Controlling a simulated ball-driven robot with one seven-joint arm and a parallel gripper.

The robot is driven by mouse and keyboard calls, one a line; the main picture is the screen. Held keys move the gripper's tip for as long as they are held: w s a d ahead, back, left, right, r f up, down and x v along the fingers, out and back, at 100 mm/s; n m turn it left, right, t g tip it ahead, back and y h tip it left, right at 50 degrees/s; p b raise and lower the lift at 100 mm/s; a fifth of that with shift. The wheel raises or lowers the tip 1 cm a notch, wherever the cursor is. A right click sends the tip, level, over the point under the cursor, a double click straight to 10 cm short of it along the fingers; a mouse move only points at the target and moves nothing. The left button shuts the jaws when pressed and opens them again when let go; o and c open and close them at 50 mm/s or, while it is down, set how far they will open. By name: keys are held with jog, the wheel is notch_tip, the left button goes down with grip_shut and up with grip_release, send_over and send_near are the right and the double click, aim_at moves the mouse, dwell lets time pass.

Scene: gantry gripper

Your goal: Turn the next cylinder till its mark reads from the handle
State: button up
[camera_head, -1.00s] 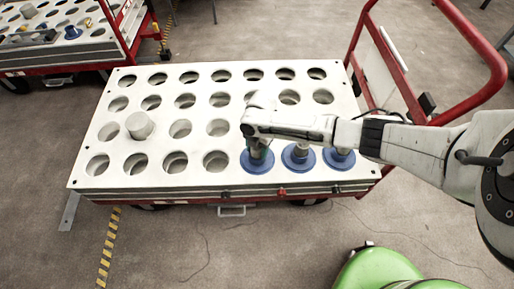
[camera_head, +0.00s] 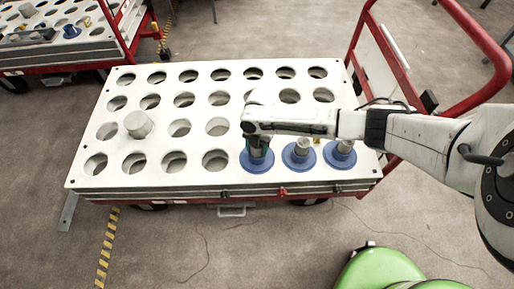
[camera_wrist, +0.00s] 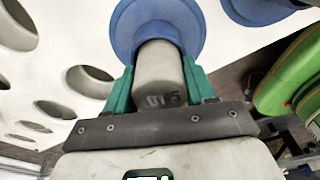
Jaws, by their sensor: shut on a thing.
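My gripper (camera_head: 257,147) points down in the front row of the cart's white top and is shut on a grey cylinder (camera_wrist: 162,75) standing in a blue collar (camera_head: 257,165). In the wrist view its green fingers clasp the cylinder from both sides, and the blue collar (camera_wrist: 128,30) lies beyond. A dark mark (camera_wrist: 162,99) shows on the cylinder side facing the wrist camera; its last character looks like a 5, the rest is unclear. Two more grey cylinders (camera_head: 302,146) (camera_head: 345,147) stand in blue collars to the right. The red handle (camera_head: 492,90) rises at the cart's right end.
The white top (camera_head: 110,183) has rows of mostly empty round holes. One grey cylinder (camera_head: 138,124) without a blue collar stands in it at left. Another cart (camera_head: 100,55) is at the upper left. A green rounded object (camera_head: 378,268) is at the bottom.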

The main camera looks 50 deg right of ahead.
jog(key=shift+n, duration=0.5)
jog(key=shift+n+b, duration=0.6)
jog(key=shift+n, duration=0.9)
jog(key=shift+n+g+b, duration=0.3)
jog(key=shift+n+b, duration=0.5)
jog(key=shift+n, duration=0.7)
jog(key=shift+h, duration=0.3)
